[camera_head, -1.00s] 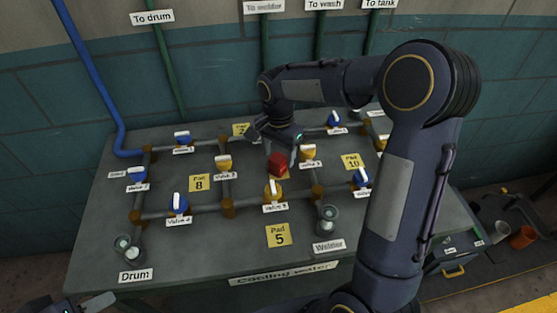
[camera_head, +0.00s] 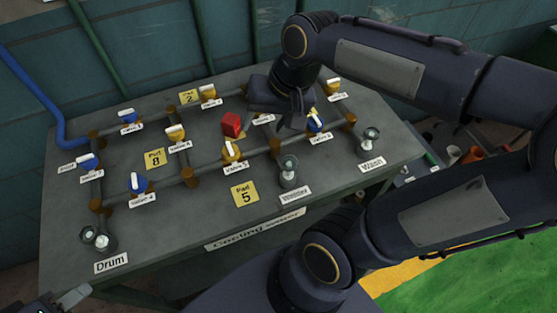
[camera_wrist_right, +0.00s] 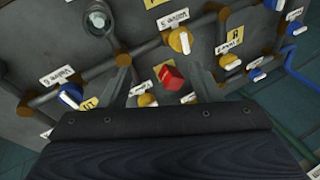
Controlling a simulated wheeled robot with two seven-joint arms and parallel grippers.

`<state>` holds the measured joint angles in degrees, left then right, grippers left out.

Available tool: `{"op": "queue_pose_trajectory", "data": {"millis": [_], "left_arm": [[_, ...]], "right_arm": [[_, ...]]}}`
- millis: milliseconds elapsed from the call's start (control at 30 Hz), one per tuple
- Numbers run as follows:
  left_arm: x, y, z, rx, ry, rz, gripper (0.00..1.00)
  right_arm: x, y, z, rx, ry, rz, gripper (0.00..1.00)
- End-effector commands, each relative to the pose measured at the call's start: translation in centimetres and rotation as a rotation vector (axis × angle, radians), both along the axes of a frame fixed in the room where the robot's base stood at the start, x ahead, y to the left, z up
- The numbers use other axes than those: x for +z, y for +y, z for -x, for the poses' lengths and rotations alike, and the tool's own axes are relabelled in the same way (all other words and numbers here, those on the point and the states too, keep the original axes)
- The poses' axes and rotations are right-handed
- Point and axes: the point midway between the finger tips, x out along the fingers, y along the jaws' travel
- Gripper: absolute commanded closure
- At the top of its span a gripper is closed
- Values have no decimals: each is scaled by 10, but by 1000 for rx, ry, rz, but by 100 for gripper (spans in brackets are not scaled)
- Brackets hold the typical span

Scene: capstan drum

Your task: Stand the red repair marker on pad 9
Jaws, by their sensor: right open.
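The red repair marker (camera_head: 232,124) stands among the pipes in the middle of the bench, looking upright. A yellow patch shows at its base, its number hidden; the marker also shows in the right wrist view (camera_wrist_right: 172,78), beside a partly covered yellow pad (camera_wrist_right: 159,70). My right gripper (camera_head: 292,120) is to the right of the marker, above the pipework, apart from it. Its fingers (camera_wrist_right: 161,80) are spread in the right wrist view, with nothing held. Part of my left gripper (camera_head: 75,298) shows at the lower left corner; its jaws cannot be judged.
Pad 8 (camera_head: 155,157), pad 5 (camera_head: 245,194) and pad 2 (camera_head: 189,97) are bare. Glass cups stand near the Drum (camera_head: 110,263) and Welder (camera_head: 295,196) labels.

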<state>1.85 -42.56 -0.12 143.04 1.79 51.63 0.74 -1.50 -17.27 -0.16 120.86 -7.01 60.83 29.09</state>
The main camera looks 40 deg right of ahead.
Motion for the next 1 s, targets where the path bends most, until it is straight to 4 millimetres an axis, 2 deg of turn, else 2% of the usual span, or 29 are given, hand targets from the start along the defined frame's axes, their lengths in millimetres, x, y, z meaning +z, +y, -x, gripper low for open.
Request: {"op": "queue_pose_trajectory", "data": {"millis": [33,100,200,300,500,1000], "left_arm": [[0,0,0,0,0,0,64],[0,0,0,0,0,0,64],[0,0,0,0,0,0,64],[0,0,0,0,0,0,64],[0,0,0,0,0,0,64],[0,0,0,0,0,0,64]], "right_arm": [[-3,3,20,46,-55,-4,42],[-9,9,41,118,-128,-1,42],[-20,18,64,197,-214,10,42],[-29,24,77,252,-272,23,42],[-35,29,85,289,-311,35,42],[-35,29,85,289,-310,35,42]]}}
